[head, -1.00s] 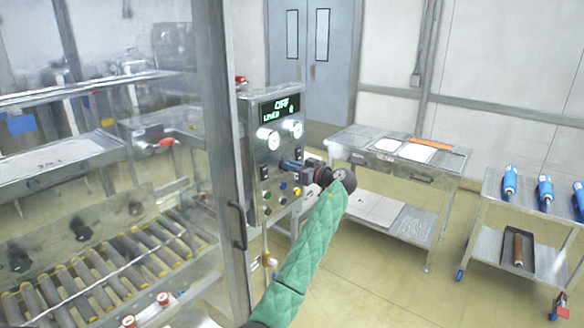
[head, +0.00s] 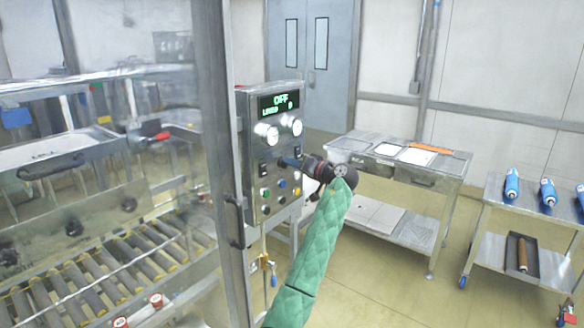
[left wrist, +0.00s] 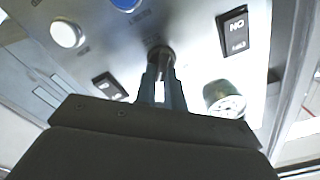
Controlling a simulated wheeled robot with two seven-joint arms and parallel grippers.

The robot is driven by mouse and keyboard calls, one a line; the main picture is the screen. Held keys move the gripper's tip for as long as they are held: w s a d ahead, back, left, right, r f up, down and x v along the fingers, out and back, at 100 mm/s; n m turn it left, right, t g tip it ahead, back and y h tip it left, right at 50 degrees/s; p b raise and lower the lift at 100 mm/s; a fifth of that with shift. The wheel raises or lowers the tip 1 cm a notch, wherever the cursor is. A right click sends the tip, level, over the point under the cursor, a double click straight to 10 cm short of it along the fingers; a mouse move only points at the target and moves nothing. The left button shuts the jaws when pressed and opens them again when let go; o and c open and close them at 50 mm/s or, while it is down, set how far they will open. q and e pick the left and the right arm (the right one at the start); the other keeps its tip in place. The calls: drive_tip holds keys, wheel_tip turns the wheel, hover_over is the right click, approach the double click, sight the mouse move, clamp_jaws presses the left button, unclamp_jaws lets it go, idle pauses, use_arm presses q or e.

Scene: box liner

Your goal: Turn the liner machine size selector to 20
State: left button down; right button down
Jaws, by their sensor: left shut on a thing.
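The liner machine's control panel (head: 286,112) stands upright left of centre in the head view. Its display (head: 279,103) reads OFF, with a line below it ending in what looks like 0. My left gripper (head: 284,160), on the green-sleeved arm, reaches the panel below the two gauges. In the left wrist view the left gripper (left wrist: 161,88) is shut on a dark selector knob (left wrist: 160,57) between two rocker switches. The knob's markings are hidden or too small to read. My right gripper is not in view.
A white gauge (head: 271,134) and coloured buttons (head: 281,184) sit close to the gripper on the panel. A clear guard door with a handle (head: 235,222) stands left. A steel table (head: 452,165) and a cart (head: 487,205) stand right, with open floor before them.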

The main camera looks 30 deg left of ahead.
use_arm(q)
drive_tip(key=shift+m, duration=0.5)
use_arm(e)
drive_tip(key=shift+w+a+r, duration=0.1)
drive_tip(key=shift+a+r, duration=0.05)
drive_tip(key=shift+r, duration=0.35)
use_arm(q)
drive_tip(key=c, duration=1.5)
unclamp_jaws()
drive_tip(key=shift+w, duration=0.1)
drive_tip(key=shift+d, duration=0.15)
